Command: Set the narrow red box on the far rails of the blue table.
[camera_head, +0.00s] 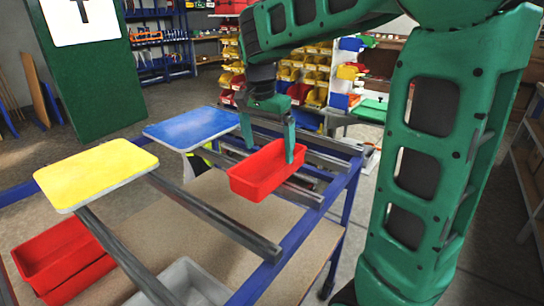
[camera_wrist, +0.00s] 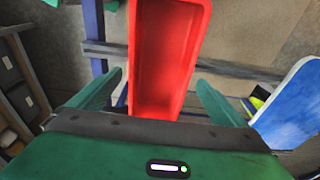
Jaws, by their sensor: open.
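The narrow red box (camera_head: 262,172) is an open-topped bin at the far rails (camera_head: 312,158) of the blue table (camera_head: 352,180). It looks upright and level; I cannot see its underside well enough to tell full contact. In the wrist view the box (camera_wrist: 165,60) runs between my fingers, above a grey rail (camera_wrist: 240,70). My gripper (camera_head: 268,140) is at the box's far end, pointing down. My gripper also shows in the wrist view (camera_wrist: 160,88), its two green fingers spread on either side of the box, with small gaps.
A wider red bin (camera_head: 62,258) and a grey bin (camera_head: 185,282) sit lower down. A green board (camera_head: 95,80) stands behind. Shelves with yellow bins (camera_head: 300,72) are at the back.

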